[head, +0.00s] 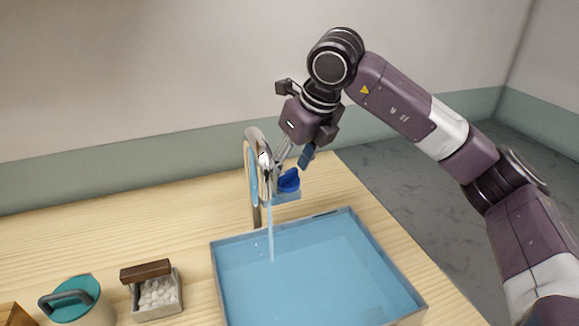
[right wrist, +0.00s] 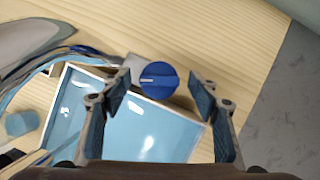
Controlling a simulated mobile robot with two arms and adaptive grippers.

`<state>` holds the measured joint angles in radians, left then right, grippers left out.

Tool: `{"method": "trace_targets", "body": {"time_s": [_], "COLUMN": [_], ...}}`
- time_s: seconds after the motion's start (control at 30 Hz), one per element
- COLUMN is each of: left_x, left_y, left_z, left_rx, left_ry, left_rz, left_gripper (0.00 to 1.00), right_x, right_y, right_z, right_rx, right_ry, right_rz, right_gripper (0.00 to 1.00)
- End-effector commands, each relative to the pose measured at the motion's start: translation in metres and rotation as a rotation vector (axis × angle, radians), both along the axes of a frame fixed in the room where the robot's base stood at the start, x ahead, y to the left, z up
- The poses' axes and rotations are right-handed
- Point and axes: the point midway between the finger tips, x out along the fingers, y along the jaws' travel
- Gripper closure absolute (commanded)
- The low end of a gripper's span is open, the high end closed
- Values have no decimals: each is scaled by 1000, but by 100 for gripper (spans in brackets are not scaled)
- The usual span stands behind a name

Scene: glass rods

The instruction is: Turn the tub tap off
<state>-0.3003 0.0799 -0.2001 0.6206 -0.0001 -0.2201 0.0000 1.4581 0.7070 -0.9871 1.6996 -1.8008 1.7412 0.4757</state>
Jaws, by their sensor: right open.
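The tub tap (head: 257,143) is a silver arched spout standing behind the tub. A thin stream of water (head: 271,238) falls from it into the tub (head: 217,275). The tap's blue round knob (head: 289,181) has a pale pointer line, seen in the right wrist view (right wrist: 159,80). My right gripper (head: 295,157) is open and reaches down above the knob. In the right wrist view its two fingers (right wrist: 159,90) stand on either side of the knob, with gaps on both sides. My left gripper is not in view.
The tub holds blue water on a light wooden counter. To its left are a grey box (head: 158,310) of white pebbles with a brown block (head: 145,270) on its back edge, and a teal-lidded pot (head: 95,288). The counter to the right of the tap is bare.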

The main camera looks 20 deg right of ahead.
Motion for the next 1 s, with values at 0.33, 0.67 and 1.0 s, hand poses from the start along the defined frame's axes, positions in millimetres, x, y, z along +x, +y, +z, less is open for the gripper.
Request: {"method": "trace_targets", "body": {"time_s": [0.33,0.67,1.0], "left_x": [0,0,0], "left_y": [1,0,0], "left_z": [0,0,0], "left_rx": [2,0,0], "left_ry": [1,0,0], "left_rz": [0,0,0], "left_gripper": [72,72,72], "right_x": [-11,-35,-42], "right_y": [-5,-15,-19], "right_z": [31,93,111], "right_rx": [0,1,0], "right_ry": [-4,-4,0], "right_rz": [1,0,0], "right_gripper": [44,44,44]}}
